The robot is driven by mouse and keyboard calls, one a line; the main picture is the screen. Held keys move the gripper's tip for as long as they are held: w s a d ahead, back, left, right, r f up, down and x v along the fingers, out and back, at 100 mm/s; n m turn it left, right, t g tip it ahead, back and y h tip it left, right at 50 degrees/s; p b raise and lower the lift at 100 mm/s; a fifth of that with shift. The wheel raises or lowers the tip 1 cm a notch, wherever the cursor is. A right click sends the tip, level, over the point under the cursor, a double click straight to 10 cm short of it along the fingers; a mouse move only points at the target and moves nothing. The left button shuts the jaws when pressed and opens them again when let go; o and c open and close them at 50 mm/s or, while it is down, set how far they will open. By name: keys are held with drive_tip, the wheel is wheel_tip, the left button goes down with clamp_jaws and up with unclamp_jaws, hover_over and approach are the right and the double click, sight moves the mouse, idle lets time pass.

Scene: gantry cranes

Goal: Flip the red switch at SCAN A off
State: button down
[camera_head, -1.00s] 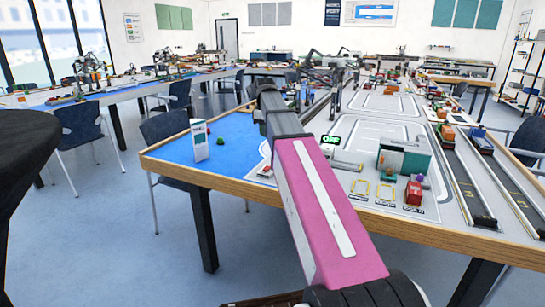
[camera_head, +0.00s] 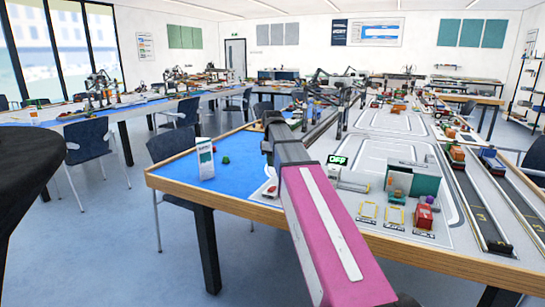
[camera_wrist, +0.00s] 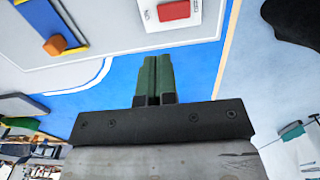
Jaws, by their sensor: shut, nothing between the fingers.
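The red switch (camera_wrist: 174,11) sits on a white panel (camera_wrist: 152,22) at the top of the wrist view. A small red spot on a white plate (camera_head: 271,190) at the edge of the blue mat in the head view may be the same switch. My gripper (camera_wrist: 152,58) has green fingers held together with nothing between them. In the wrist view its tips lie just below the panel, apart from the switch in the picture; their height above the table is unclear. In the head view my arm hides the gripper.
A blue base with an orange knob (camera_wrist: 54,45) lies at upper left in the wrist view. A white box (camera_head: 205,160) stands on the blue mat (camera_head: 232,175). A green-and-white building model (camera_head: 412,180) and a red truck (camera_head: 424,215) stand to the right of my arm.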

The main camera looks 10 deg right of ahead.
wheel_tip(320, 180, down, 9)
drive_tip(key=shift+r, duration=0.1)
idle(0.3)
idle(0.5)
drive_tip(key=shift+r, duration=0.65)
drive_tip(key=shift+w+r, duration=0.15)
drive_tip(key=shift+r, duration=0.45)
wheel_tip(320, 180, up, 13)
drive_tip(key=w+d, duration=0.1)
drive_tip(key=shift+w+f, duration=0.15)
